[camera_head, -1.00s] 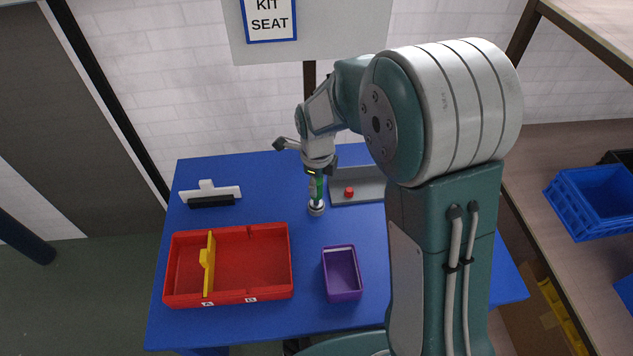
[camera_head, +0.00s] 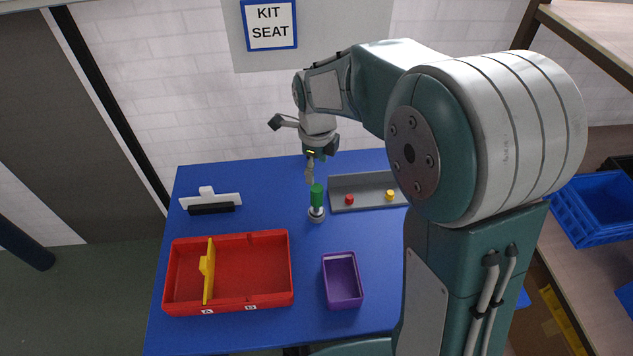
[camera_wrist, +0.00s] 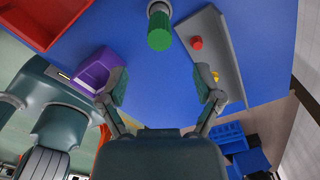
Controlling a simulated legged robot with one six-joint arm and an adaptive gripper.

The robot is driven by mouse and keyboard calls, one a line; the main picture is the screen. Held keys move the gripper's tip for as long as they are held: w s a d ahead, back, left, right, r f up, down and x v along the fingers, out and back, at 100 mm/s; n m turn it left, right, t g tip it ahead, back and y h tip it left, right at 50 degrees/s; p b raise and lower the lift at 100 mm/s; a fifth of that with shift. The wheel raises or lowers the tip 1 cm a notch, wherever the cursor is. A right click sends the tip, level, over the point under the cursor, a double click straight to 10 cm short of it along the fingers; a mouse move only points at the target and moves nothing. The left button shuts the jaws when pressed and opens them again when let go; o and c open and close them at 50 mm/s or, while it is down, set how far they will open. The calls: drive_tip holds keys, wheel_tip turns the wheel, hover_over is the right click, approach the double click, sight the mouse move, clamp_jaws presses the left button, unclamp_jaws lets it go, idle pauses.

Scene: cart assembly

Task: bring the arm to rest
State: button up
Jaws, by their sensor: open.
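My gripper (camera_head: 311,168) is open and empty above the blue table, just over and behind a green-handled piece (camera_head: 317,195) that stands upright in a round grey holder (camera_head: 316,215). In the wrist view my gripper (camera_wrist: 162,92) shows its two fingers spread apart with nothing between them. The green piece (camera_wrist: 159,38) shows ahead of the fingertips, apart from them. My arm reaches in from the right and bends down to the table.
A red tray (camera_head: 228,307) with a yellow divider (camera_head: 208,272) is at the front left. A purple bin (camera_head: 342,302) stands beside it. A grey tray (camera_head: 365,205) holds a red and a yellow knob. A white-and-black brush-like tool (camera_head: 210,199) lies at the left.

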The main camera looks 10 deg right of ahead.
drive_tip(key=shift+r, duration=1.9)
drive_tip(key=s+d+r+n+t, duration=0.2)
drive_tip(key=s+d+n, duration=0.1)
drive_tip(key=s+n, duration=0.4)
drive_tip(key=s+d+r+n+t, duration=0.1)
drive_tip(key=s+d+r+n, duration=0.2)
drive_tip(key=s+n, duration=0.4)
drive_tip(key=s+d+r+n+t, duration=0.2)
drive_tip(key=s+d+r+n, duration=0.1)
drive_tip(key=s+n, duration=0.4)
drive_tip(key=shift+n+t, duration=0.3)
drive_tip(key=shift+n, duration=1.2)
drive_tip(key=shift+s, duration=0.1)
